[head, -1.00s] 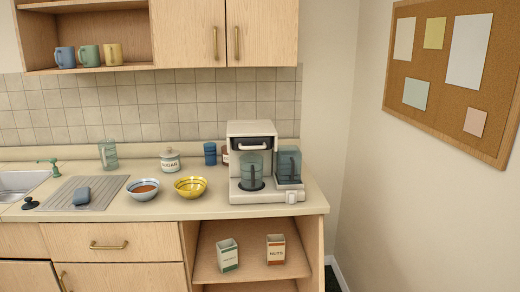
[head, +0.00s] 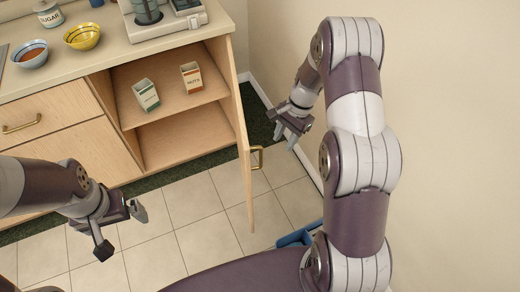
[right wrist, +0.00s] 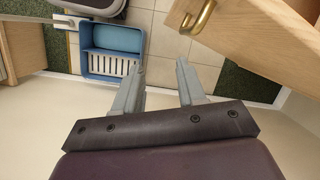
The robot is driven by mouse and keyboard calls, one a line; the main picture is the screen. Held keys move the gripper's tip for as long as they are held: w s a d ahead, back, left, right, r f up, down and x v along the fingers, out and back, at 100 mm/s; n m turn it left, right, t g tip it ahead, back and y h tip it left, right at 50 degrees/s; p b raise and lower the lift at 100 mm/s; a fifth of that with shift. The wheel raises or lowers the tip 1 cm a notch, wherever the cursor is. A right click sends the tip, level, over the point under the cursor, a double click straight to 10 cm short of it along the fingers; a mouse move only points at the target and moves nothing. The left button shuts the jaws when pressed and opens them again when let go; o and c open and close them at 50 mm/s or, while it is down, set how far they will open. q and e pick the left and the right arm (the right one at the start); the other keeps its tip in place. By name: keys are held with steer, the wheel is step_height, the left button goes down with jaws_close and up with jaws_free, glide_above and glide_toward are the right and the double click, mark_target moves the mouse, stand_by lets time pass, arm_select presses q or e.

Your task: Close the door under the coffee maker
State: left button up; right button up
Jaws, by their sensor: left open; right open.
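The coffee maker (head: 160,14) stands on the counter, cut off by the top edge of the head view. The cabinet under it is open, and its wooden door (head: 244,155) swings out toward me with a brass handle (head: 257,158) on its outer right side. In the right wrist view the handle (right wrist: 198,20) and door (right wrist: 262,32) show at upper right. My right gripper (head: 284,140) is open and empty, to the right of the door, apart from the handle. It also shows open in the right wrist view (right wrist: 160,75). My left gripper (head: 124,234) is open and empty, low left of the cabinet opening.
Two cartons, one green-labelled (head: 146,95) and one red-labelled (head: 191,78), stand on the cabinet shelf (head: 175,110). A blue crate-like container (right wrist: 110,48) is on the floor. The wall lies close to my right arm. Tiled floor (head: 190,240) is clear before the cabinet.

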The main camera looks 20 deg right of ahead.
steer(key=w+m, duration=0.3)
steer(key=m+y, duration=0.1)
steer(key=m, duration=0.1)
glide_above(261, 165)
steer(key=shift+t, duration=0.3)
steer(key=f, duration=0.9)
steer(key=shift+w+d+f+p, duration=0.15)
steer(key=shift+w+f+p, duration=0.05)
steer(key=shift+w+p, duration=0.15)
jaws_close()
